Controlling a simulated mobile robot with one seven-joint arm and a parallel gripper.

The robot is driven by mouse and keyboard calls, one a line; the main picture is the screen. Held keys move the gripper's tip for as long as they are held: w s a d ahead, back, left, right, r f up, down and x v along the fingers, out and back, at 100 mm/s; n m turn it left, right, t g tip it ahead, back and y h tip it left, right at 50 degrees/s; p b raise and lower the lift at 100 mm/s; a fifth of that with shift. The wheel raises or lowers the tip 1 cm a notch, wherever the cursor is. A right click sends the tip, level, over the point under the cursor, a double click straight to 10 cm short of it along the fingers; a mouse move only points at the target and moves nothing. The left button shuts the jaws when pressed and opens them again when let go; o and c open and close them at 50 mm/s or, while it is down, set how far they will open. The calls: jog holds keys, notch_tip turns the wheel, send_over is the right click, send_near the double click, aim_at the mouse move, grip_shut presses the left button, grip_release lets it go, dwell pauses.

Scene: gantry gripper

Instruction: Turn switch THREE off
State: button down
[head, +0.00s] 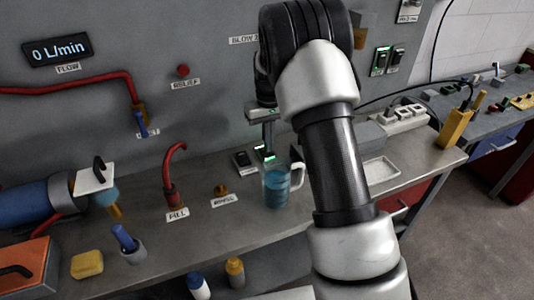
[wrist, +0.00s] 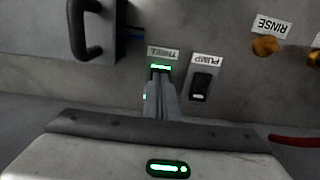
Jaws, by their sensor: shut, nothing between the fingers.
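Switch THREE (wrist: 160,68) shows a lit green strip at its top edge in the wrist view, just under its upside-down label (wrist: 163,54). My gripper (wrist: 158,84) is shut and empty, with its fingertips over the switch and hiding most of its rocker. I cannot tell whether the tips touch it. In the head view switch THREE (head: 266,156) shows green on the bench, below my gripper (head: 268,148), partly hidden by the fingers.
The PUMP switch (wrist: 200,87) is dark with a pale strip, close beside switch THREE. A glass mug of blue liquid (head: 276,188) stands just in front of the switches. A dark handle (wrist: 92,30) and the RINSE knob (wrist: 266,46) are nearby. A white tray (head: 380,170) lies right.

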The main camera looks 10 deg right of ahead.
jog(key=shift+f+b, duration=0.45)
jog(key=shift+f, duration=0.4)
dwell(0.4)
jog(key=shift+r, duration=0.15)
notch_tip(320, 180, up, 7)
jog(key=p, duration=0.4)
jog(key=shift+p, duration=0.4)
